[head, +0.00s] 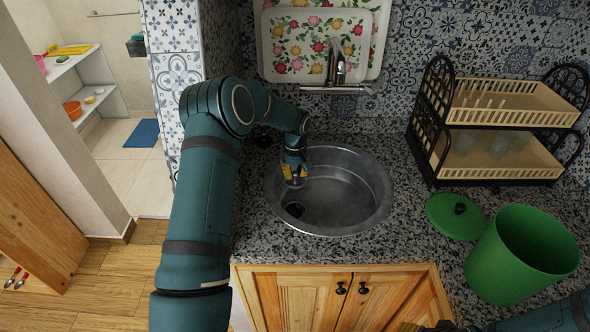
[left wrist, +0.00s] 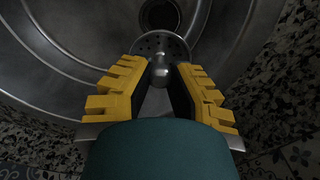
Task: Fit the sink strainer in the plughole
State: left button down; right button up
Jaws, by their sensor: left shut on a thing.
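The sink strainer (left wrist: 160,46) is a round metal disc with small holes and a knob on top. My left gripper (left wrist: 160,76) is shut on its knob; in the head view the gripper (head: 294,172) is over the left part of the round steel sink (head: 345,190). The strainer (head: 296,183) shows only small there. The dark plughole (head: 294,210) is in the sink floor, nearer the front than the strainer. In the left wrist view the plughole (left wrist: 160,14) lies beyond the strainer, apart from it. My right gripper (head: 428,327) is partly cut off at the bottom edge.
A tap (head: 338,68) stands behind the sink, before a floral tray (head: 300,45). To the right are a two-tier dish rack (head: 500,172), a green lid (head: 448,220) and a green bin (head: 515,260). The sink's right side is clear.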

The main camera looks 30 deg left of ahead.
aim_at(295, 182)
pick_arm(q)
notch_tip(295, 182, down, 4)
jog(key=shift+f+b, duration=0.1)
jog(key=shift+b, duration=0.75)
jog(key=shift+f+b, duration=2.85)
jog(key=shift+f, duration=1.75)
pick_arm(e)
notch_tip(295, 182, down, 8)
jog(key=s, duration=0.2)
jog(key=shift+a+g, duration=0.2)
jog(key=shift+g, duration=0.1)
jog(key=shift+r, duration=0.1)
pick_arm(q)
jog(key=shift+f+b, duration=0.2)
jog(key=shift+b, duration=0.2)
pick_arm(e)
jog(key=shift+f, duration=0.45)
pick_arm(q)
jog(key=shift+f+b, duration=0.85)
jog(key=shift+f, duration=0.15)
pick_arm(e)
jog(key=shift+f, duration=0.85)
pick_arm(q)
jog(key=shift+c, duration=2.2)
grip_release()
